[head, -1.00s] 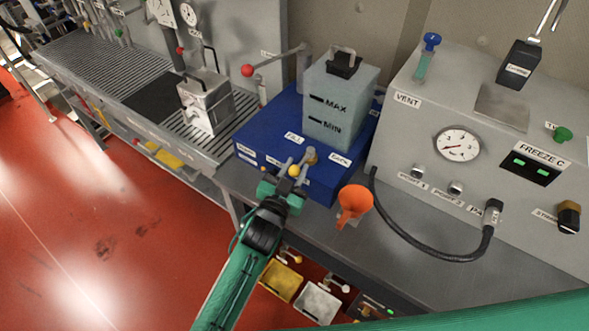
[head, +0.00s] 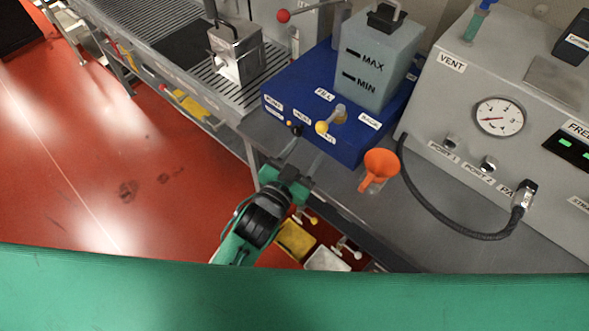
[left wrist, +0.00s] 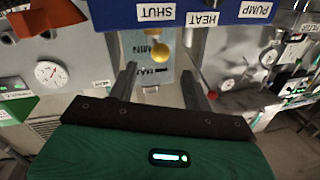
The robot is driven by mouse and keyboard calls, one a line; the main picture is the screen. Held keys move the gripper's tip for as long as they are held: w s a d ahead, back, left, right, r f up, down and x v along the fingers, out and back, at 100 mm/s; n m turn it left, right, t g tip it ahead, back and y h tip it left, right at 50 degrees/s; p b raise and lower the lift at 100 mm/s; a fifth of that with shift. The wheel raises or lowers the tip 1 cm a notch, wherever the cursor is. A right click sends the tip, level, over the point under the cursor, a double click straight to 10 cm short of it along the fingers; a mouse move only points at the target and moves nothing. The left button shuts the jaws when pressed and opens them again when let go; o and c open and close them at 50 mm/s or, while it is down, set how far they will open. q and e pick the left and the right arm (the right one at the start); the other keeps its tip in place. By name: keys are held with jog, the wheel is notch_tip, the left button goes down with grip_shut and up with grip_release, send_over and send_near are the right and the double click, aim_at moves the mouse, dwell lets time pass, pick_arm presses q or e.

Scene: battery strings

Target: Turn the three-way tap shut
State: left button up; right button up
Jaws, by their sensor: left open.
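The three-way tap (head: 340,113) is on the blue box, with a lever ending in a yellow knob (head: 322,128). The knob sits to the lower left of the tap body, over a partly hidden label. The FILL label (head: 324,94) and BACK label (head: 369,120) show nearby. My left gripper (head: 308,148) is open and empty, below the knob and apart from it. In the left wrist view the yellow knob (left wrist: 161,51) shows just beyond and between the open fingers (left wrist: 158,72), near the SHUT label (left wrist: 155,14). My right gripper is not in view.
The blue box (head: 350,146) carries a grey MAX/MIN tank (head: 372,62). An orange funnel (head: 381,163) stands right of my gripper near the bench edge. A black hose (head: 445,228) loops on the right bench. Yellow and white bins (head: 296,240) hang below.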

pick_arm(q)
jog(key=shift+b+v, duration=0.45)
jog(key=shift+v, duration=1.85)
jog(key=a+f+n+g+y, duration=0.1)
jog(key=a+f+g+y, duration=0.1)
jog(key=f, duration=1)
jog(key=a+f+g+y, duration=0.1)
jog(key=a+f+g, duration=0.1)
jog(key=f, duration=1)
jog(key=s+a+f+n+g+y, duration=0.1)
jog(key=s+a+f+g, duration=0.15)
jog(key=f, duration=0.55)
jog(key=s+a+f+g+y, duration=0.1)
jog(key=s+a+f, duration=0.2)
jog(key=f, duration=0.6)
jog(key=s+a+f+n+g+y, duration=0.1)
jog(key=s+a+f+g, duration=0.1)
jog(key=s+a+f, duration=0.35)
jog(key=s+a+f+g+y, duration=0.1)
jog(key=s+a+f, duration=0.1)
jog(key=s+f, duration=0.5)
jog(key=s+a+f+n+g, duration=0.1)
jog(key=s+a+f+g, duration=0.1)
jog(key=s, duration=0.7)
jog(key=s+a+f+n+g+y, duration=0.1)
jog(key=s+a+f+g, duration=0.1)
jog(key=s+a+f, duration=0.3)
jog(key=s+f, duration=0.2)
jog(key=s, duration=0.1)
jog(key=shift+s, duration=0.4)
